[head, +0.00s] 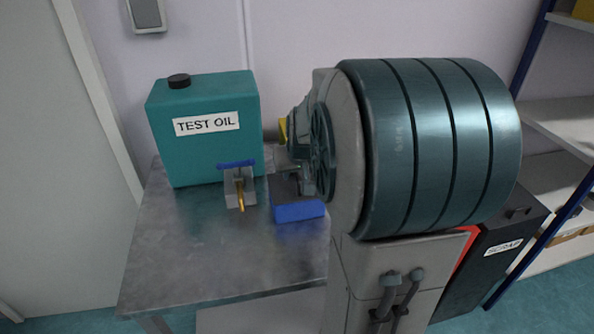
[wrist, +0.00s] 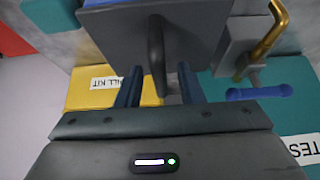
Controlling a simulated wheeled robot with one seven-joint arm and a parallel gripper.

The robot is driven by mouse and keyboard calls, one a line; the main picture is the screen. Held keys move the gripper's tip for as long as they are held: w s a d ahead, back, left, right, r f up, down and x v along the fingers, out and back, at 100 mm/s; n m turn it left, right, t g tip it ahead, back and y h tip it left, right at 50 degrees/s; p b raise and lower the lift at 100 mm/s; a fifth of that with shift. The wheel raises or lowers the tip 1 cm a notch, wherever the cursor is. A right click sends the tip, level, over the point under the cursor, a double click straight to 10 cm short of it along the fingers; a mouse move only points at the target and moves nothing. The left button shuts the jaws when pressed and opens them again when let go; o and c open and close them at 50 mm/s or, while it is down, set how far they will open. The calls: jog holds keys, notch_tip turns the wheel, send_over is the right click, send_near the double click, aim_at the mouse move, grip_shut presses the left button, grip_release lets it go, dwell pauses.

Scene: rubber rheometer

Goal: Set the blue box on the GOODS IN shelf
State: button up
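The blue box (head: 300,211) sits on the metal table in the head view, beside the tap of the oil can. Its dark grey top with an upright handle (wrist: 156,45) fills the upper middle of the wrist view, with a strip of blue at the edge. My gripper (wrist: 159,70) is open, its two fingers on either side of the handle's end, with a gap visible. In the head view my fingers are hidden by the arm. No GOODS IN label is readable; a shelf unit (head: 572,110) stands at the far right.
A teal TEST OIL can (head: 205,150) with a tap (head: 240,188) stands left of the box. A yellow spill kit (wrist: 85,90) shows in the wrist view. A dark SCRAP bin (head: 495,265) is at the right. The table's front left (head: 200,265) is clear.

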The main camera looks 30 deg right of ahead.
jog(key=v, duration=1.1)
jog(key=s+a+f+n+g+y, duration=0.1)
jog(key=s+a+f, duration=0.2)
jog(key=s+a, duration=0.2)
jog(key=a, duration=0.3)
jog(key=shift+s+f, duration=0.2)
jog(key=shift+f, duration=0.05)
jog(key=shift+o, duration=0.5)
jog(key=s+a+f+n+g, duration=0.1)
jog(key=s+a+f+n, duration=0.1)
jog(key=s+a+f, duration=0.3)
jog(key=s, duration=0.2)
jog(key=shift+s+a+f+g+y, duration=0.15)
jog(key=shift+s+a+g+y, duration=0.15)
jog(key=shift+g, duration=0.1)
jog(key=shift+s+a+f, duration=0.15)
jog(key=shift+a, duration=0.1)
